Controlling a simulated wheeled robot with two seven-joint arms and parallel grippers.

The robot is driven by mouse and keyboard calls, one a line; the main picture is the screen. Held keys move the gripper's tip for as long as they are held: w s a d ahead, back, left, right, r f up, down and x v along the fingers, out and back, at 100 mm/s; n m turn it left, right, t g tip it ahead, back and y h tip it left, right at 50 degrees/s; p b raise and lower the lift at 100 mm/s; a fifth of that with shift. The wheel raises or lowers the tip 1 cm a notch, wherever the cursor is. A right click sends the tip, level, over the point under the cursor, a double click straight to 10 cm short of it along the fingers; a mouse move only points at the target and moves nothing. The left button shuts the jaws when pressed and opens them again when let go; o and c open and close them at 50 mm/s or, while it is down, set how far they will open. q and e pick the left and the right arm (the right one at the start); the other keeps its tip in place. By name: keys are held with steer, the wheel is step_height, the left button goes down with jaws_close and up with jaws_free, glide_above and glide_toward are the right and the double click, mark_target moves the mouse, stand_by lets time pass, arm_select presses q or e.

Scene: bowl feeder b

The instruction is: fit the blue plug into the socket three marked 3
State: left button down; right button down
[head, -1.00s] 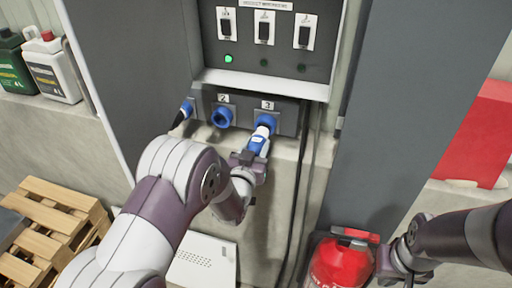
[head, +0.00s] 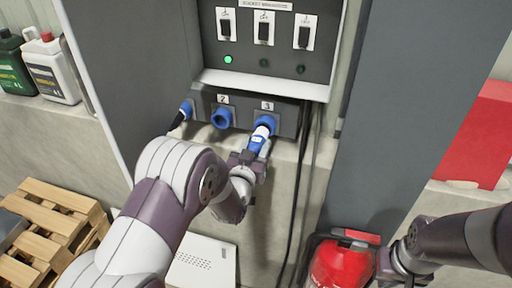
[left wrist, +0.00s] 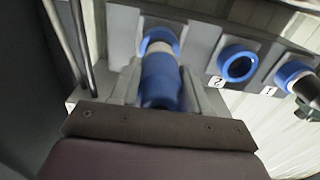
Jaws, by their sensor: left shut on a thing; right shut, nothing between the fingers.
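The blue plug (head: 258,140) has a blue body and a pale front end. My left gripper (head: 250,160) is shut on its body below the panel. The plug points up at the blue ring of socket three (head: 267,121), under the label 3. In the left wrist view the plug (left wrist: 160,82) lies between my fingers, and its pale front meets the mouth of the socket (left wrist: 158,38). It is lined up or nearly so; how deep it sits I cannot tell.
Socket 2 (head: 222,117) is empty, left of socket three. Above are switches and a lit green lamp (head: 227,59). Dark cables hang right of socket three.

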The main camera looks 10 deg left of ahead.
arm_select(q)
steer(key=shift+w+d+b, duration=0.1)
steer(key=shift+w+b, duration=1.55)
steer(key=shift+b, duration=1.05)
stand_by(5.3)
